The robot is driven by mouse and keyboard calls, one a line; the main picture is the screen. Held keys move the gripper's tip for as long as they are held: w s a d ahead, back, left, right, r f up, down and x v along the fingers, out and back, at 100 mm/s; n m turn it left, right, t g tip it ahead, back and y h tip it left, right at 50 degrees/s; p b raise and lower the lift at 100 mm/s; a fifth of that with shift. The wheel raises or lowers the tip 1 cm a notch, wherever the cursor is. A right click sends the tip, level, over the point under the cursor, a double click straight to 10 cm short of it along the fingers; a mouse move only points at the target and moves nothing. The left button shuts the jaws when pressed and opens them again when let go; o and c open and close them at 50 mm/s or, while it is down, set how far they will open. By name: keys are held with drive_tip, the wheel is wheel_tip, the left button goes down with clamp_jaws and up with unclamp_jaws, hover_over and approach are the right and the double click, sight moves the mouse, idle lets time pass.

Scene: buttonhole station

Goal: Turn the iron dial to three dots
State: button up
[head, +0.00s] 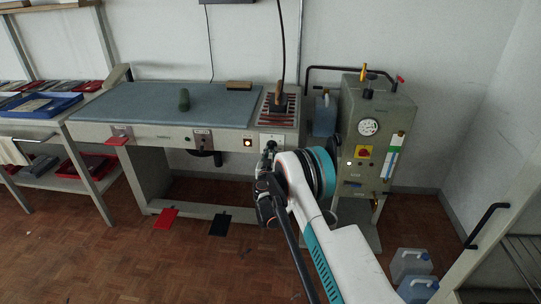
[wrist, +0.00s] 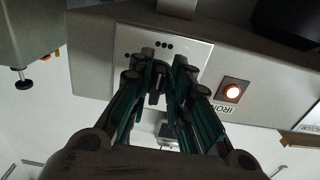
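The iron dial's pale plate (wrist: 195,52) is on the front panel of the ironing table and shows three dots at its edge in the wrist view. A dark part between my fingertips looks like the iron dial (wrist: 157,80), mostly hidden by the fingers. My gripper (wrist: 164,62) is right at the plate, one finger on each side of that dark part; I cannot tell whether they press on it. In the head view my gripper (head: 268,150) is at the panel's right end and hides the dial. Where the dial points is not clear.
A grey boiler cabinet (head: 372,140) stands right of my arm. Blue-grey jugs (head: 412,262) stand on the floor.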

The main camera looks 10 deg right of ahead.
idle(0.3)
drive_tip(key=v, duration=1.2)
drive_tip(key=shift+r, duration=0.1)
